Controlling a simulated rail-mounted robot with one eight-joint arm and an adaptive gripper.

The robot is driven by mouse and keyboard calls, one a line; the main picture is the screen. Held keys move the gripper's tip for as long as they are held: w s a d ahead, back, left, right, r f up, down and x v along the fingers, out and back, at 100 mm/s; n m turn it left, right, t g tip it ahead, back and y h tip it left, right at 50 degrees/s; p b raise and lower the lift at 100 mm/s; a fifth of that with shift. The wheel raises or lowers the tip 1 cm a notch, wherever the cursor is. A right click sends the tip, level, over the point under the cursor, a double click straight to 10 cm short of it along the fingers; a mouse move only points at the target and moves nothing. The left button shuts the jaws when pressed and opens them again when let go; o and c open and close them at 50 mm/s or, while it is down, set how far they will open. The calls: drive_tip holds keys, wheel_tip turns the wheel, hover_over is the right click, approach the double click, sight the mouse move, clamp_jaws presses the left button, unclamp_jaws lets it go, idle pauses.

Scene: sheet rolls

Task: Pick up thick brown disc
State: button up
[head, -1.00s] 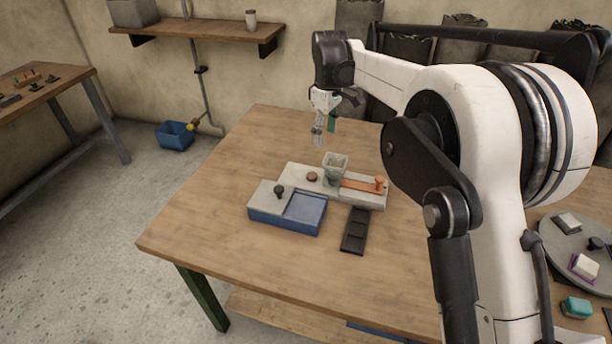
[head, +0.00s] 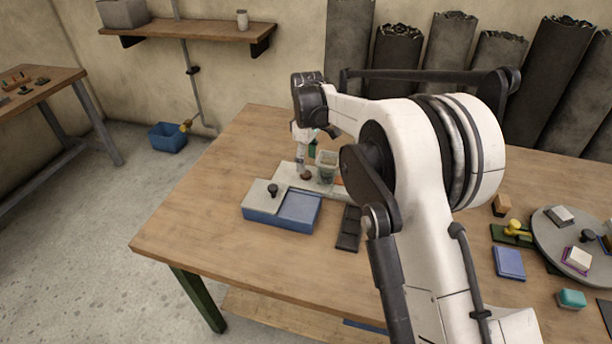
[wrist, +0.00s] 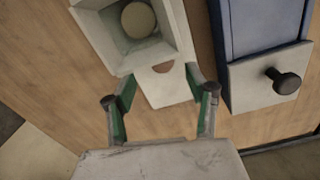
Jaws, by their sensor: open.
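The thick brown disc (head: 306,177) lies on the pale grey board (head: 334,190). In the wrist view only part of the brown disc (wrist: 163,68) shows, beside the square grey cup. My gripper (head: 302,162) is just above the disc in the head view. In the wrist view my gripper (wrist: 161,96) is open, with its green-lined fingers apart and nothing between them. The disc appears a little beyond the fingertips, between their lines. I cannot tell the exact height gap.
The square grey cup (wrist: 174,30) stands close to the disc, with a round pale thing inside. A blue tray (head: 282,219) with a black-knobbed grey lid (head: 262,192) is at the front left. A black slotted strip (head: 348,229) lies right of it. The left tabletop is clear.

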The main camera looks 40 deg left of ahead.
sight(306, 173)
wheel_tip(306, 173, down, 5)
drive_tip(key=shift+s+r, duration=0.1)
drive_tip(key=shift+s, duration=0.05)
drive_tip(key=c, duration=0.9)
